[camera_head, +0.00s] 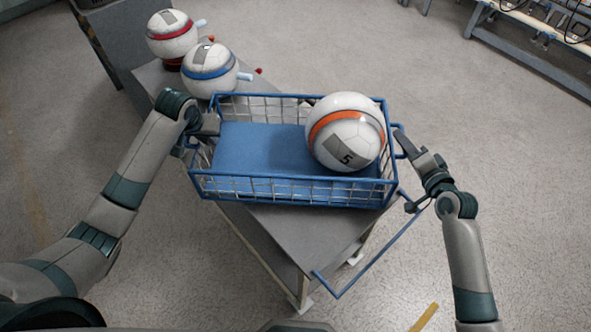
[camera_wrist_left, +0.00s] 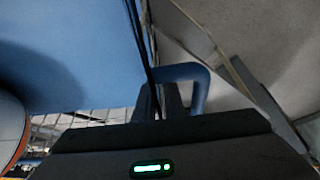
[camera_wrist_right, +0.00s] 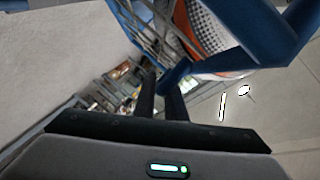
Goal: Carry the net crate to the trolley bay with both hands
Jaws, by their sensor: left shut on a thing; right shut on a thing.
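The net crate (camera_head: 290,190) has a blue frame, pale wire mesh sides and a blue floor. It is over the grey trolley top (camera_head: 305,230); I cannot tell whether it touches it. A white ball with an orange band and a 5 (camera_head: 345,133) sits in its right half. My left gripper (camera_head: 207,124) is shut on the crate's left handle, a blue loop in the left wrist view (camera_wrist_left: 200,85). My right gripper (camera_head: 404,146) is shut on the right handle, which shows blue in the right wrist view (camera_wrist_right: 180,72).
A red-banded ball (camera_head: 172,36) and a blue-banded ball (camera_head: 210,70) stand on stands behind the crate at the left. A blue push bar (camera_head: 372,262) juts out at the trolley's front right. A rack (camera_head: 535,45) stands at the far right. The floor at right is clear.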

